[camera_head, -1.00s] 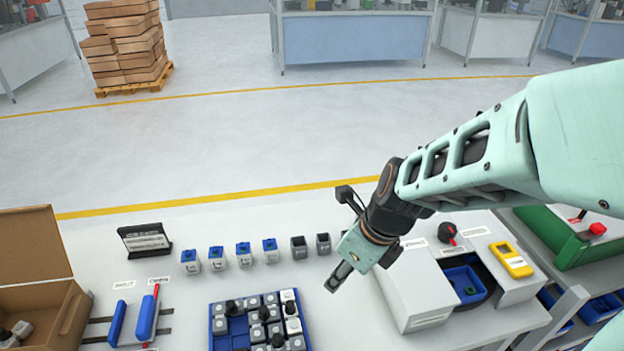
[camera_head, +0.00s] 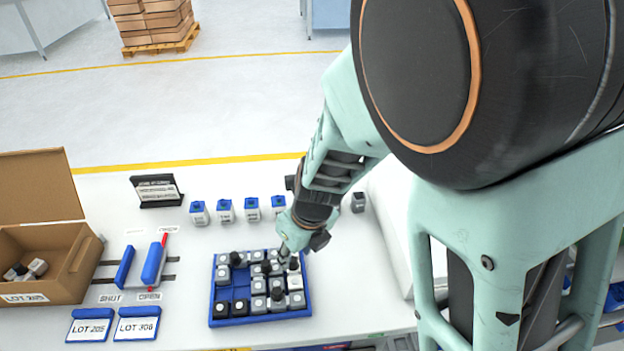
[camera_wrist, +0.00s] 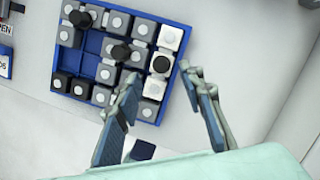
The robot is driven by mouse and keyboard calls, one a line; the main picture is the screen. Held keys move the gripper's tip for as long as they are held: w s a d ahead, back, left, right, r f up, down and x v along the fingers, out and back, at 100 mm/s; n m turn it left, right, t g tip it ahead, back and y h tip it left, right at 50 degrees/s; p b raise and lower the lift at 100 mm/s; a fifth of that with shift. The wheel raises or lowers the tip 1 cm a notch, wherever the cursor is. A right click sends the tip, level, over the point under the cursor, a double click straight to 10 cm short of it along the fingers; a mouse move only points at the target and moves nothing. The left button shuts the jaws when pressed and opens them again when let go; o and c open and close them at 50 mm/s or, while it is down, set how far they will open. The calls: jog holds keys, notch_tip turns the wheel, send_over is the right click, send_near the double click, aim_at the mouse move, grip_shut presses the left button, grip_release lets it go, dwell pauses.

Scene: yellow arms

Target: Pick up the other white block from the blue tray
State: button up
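The blue tray (camera_head: 215,318) sits on the bench and holds rows of grey, black and white blocks, some with black knobs. It also shows in the wrist view (camera_wrist: 93,66). A white block (camera_wrist: 170,37) stands at the upper end of the right column. Below it is a white block with a black knob (camera_wrist: 153,66), then another pale block (camera_wrist: 154,88), which also shows in the head view (camera_head: 295,282). My gripper (camera_head: 283,262) is over the tray's upper right part. In the wrist view its fingers (camera_wrist: 161,77) are spread wide with nothing between them.
Small blue-topped containers (camera_head: 225,211) stand behind the tray. A pale machine (camera_head: 388,230) stands to the right, partly hidden by my arm.

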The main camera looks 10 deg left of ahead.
aim_at(293, 260)
jog(key=b+x, duration=0.1)
jog(key=x, duration=0.3)
jog(key=shift+w+f, duration=0.15)
jog(key=shift+c, duration=0.6)
grip_shut()
